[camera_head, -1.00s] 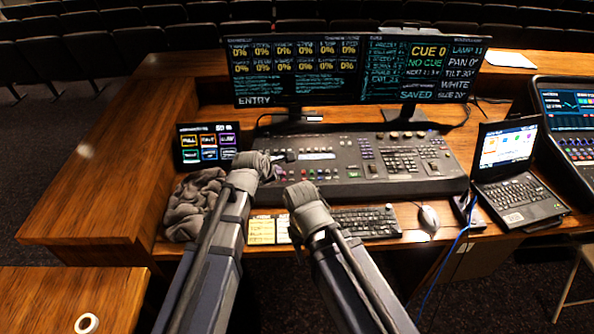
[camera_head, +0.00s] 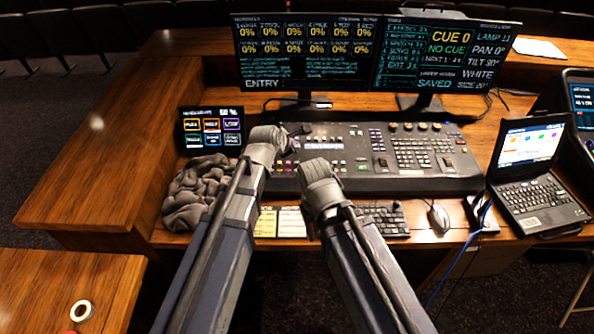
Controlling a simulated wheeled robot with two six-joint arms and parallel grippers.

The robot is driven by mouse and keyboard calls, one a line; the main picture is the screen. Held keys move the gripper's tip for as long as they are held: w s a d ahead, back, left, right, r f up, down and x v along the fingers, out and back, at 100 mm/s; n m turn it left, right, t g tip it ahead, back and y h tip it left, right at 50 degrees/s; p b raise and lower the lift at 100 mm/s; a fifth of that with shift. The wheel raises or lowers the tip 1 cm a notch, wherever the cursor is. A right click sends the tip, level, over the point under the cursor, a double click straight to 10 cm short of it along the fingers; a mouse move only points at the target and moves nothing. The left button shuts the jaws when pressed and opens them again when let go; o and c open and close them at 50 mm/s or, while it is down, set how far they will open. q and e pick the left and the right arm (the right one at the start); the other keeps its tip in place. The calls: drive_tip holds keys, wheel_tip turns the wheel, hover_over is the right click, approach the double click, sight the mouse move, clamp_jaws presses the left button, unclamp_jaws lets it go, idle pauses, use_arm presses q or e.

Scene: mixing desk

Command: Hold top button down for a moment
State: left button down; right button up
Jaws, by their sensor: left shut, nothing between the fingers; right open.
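The mixing console (camera_head: 440,185) is a wide dark desk unit with rows of small buttons and faders, lying below two monitors. Which of its buttons is the top button I cannot tell. My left gripper (camera_head: 300,129) is shut and empty over the console's left part, close to its upper left buttons. Whether its tips touch a button cannot be made out. My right gripper (camera_head: 318,170) is open, lower and to the right, near the console's front edge. Its fingers are mostly hidden behind its wrist.
Left of the console stand a small touch screen (camera_head: 210,128) and a crumpled grey cloth (camera_head: 196,192). In front lie a keyboard (camera_head: 385,221) and a mouse (camera_head: 438,218). A laptop (camera_head: 535,178) is at right. Two monitors (camera_head: 300,50) stand behind.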

sight(294, 173)
use_arm(q)
drive_tip(key=shift+f+b, duration=3.95)
drive_tip(key=shift+f, duration=0.2)
drive_tip(key=shift+f, duration=0.1)
drive_tip(key=shift+f+b, duration=0.3)
drive_tip(key=shift+b, duration=0.15)
drive_tip(key=shift+f+b, duration=0.3)
drive_tip(key=shift+f, duration=0.05)
drive_tip(key=shift+r, duration=0.1)
drive_tip(key=shift+r+p, duration=0.7)
drive_tip(key=shift+p, duration=0.05)
wheel_tip(294, 173, up, 5)
drive_tip(key=p, duration=0.5)
